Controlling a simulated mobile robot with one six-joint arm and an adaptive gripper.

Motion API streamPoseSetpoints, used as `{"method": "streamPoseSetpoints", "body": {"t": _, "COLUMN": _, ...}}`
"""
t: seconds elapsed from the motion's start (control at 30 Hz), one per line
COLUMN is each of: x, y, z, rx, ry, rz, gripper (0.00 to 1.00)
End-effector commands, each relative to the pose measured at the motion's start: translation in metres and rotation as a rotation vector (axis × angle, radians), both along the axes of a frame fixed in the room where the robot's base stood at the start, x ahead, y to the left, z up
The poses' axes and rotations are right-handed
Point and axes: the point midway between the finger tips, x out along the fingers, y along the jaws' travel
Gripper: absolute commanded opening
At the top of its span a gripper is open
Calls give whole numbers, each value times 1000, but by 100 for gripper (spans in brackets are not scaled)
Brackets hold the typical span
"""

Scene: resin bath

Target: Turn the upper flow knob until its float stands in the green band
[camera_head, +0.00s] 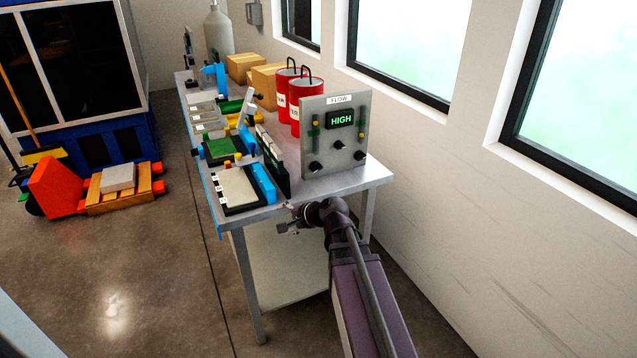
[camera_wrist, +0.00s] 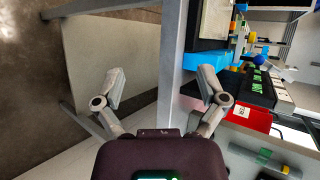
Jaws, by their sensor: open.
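The grey flow panel (camera_head: 309,106) stands upright at the near right end of the table, with a FLOW label and a display (camera_head: 341,118) reading HIGH in green. Its upper black knob (camera_head: 338,144) sits below the display; two lower knobs (camera_head: 315,167) (camera_head: 359,155) are near the bottom. Upright float tubes (camera_head: 316,132) flank the display; float heights against the green bands are too small to tell. In the wrist view, part of the panel (camera_wrist: 230,150) shows sideways at lower right. My gripper (camera_head: 289,219) (camera_wrist: 162,84) is open and empty, beside the table's near edge, apart from the panel.
The metal table (camera_head: 345,184) holds a dark-framed tray (camera_head: 237,189), a row of black units (camera_head: 272,157), red cylinders (camera_head: 283,96) and cardboard boxes (camera_head: 265,80). The window wall runs close along the right. Floor (camera_head: 150,270) left of the table is open.

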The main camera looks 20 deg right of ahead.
Motion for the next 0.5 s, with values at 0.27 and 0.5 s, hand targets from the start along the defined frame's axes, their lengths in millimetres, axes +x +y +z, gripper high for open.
{"method": "streamPoseSetpoints", "body": {"t": 0.27, "x": 45, "y": -86, "z": 1, "rx": 562, "ry": -100, "rz": -440, "gripper": 91}}
{"method": "streamPoseSetpoints", "body": {"t": 0.5, "x": 56, "y": -159, "z": 5, "rx": 969, "ry": -156, "rz": -696, "gripper": 91}}
